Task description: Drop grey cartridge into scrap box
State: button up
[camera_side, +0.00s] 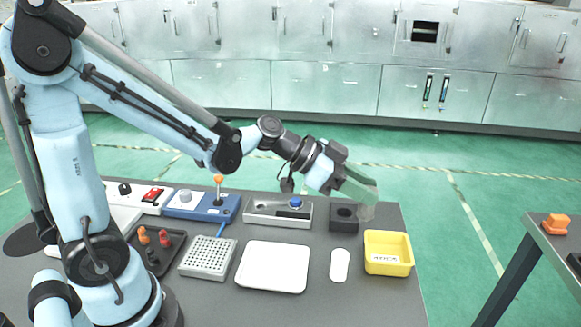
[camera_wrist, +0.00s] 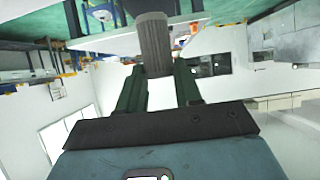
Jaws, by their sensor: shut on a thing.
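The grey cartridge (camera_wrist: 154,45), a ribbed cylinder, is between the two dark green fingers of my gripper (camera_wrist: 157,68) in the wrist view. The gripper is shut on it, and its far end reaches past the fingertips. A yellow open box (camera_side: 388,265) with a white label, apparently the scrap box, stands at the table's right edge, below and a little right of the gripper. The label is unclear.
A dark block with a hole (camera_side: 343,217) stands left of the yellow box, below the gripper. Control boxes (camera_side: 200,206) line the back.

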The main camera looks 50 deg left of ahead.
jog(key=w+d, duration=0.4)
jog(key=d, duration=0.2)
jog(key=shift+w+f, duration=0.2)
jog(key=shift+f, duration=2.25)
jog(key=o, duration=1.1)
jog(key=shift+s+a, duration=0.1)
jog(key=shift+a, duration=0.05)
jog(key=v, duration=1.2)
